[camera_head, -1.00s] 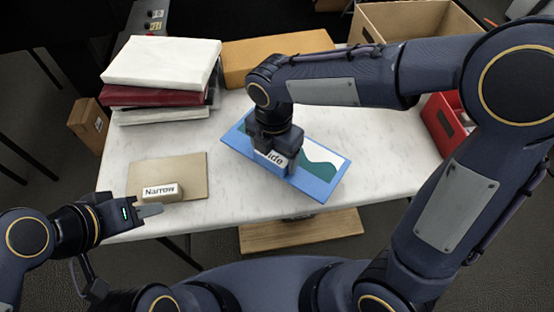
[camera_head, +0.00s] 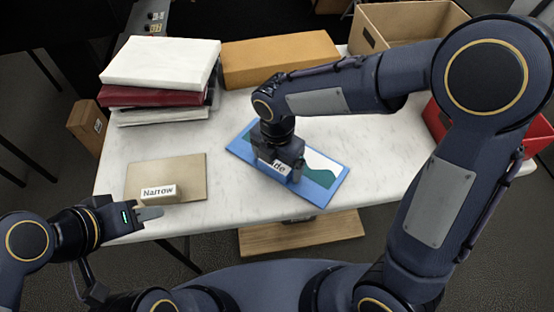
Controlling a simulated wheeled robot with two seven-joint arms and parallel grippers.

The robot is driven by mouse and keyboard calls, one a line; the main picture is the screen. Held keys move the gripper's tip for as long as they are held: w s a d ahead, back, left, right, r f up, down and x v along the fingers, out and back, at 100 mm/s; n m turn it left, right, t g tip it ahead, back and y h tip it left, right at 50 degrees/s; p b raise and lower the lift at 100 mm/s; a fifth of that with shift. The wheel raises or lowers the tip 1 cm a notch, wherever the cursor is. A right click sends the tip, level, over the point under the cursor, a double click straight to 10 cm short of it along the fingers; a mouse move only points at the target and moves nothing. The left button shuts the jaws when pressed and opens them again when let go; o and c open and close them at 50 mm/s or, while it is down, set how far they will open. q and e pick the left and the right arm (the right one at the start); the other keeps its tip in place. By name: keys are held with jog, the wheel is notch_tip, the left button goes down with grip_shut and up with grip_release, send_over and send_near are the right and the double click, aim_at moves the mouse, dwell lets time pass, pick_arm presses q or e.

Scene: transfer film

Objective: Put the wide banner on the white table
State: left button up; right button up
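The wide banner (camera_head: 321,176) is a blue-edged board with a white and teal picture. It lies slanted at or just over the middle of the white table (camera_head: 230,111), near the front edge; I cannot tell if it touches. A white block on it carries a label, of which "de" shows. My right gripper (camera_head: 281,163) points down at this block and appears shut on it, hiding part of the label and board. My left gripper (camera_head: 150,213) is at the table's front left edge, apart from the banner; its fingers look close together, but any gap is unclear.
A tan board (camera_head: 193,170) with a "Narrow" block (camera_head: 158,193) lies at the front left. Stacked binders (camera_head: 160,62) stand at the back left, a yellow-brown box (camera_head: 280,58) behind the banner. An open carton (camera_head: 375,38) and a red bin (camera_head: 540,135) are at the right.

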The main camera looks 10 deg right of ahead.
jog(key=shift+o, duration=0.2)
jog(key=shift+r, duration=0.45)
notch_tip(320, 180, up, 12)
jog(key=p, duration=0.2)
jog(key=shift+f, duration=0.25)
jog(key=s+d+m+t+y, duration=0.2)
jog(key=s+d+m, duration=0.5)
jog(key=m, duration=0.7)
jog(key=s+d+m+t+y, duration=0.1)
jog(key=s+d+m+t, duration=0.2)
jog(key=s+d+m, duration=0.4)
jog(key=d+m, duration=0.1)
jog(key=m, duration=0.7)
jog(key=shift+s+t+y, duration=0.15)
jog(key=shift+t+y, duration=0.15)
jog(key=shift+y, duration=0.1)
jog(key=shift+d+f, duration=0.1)
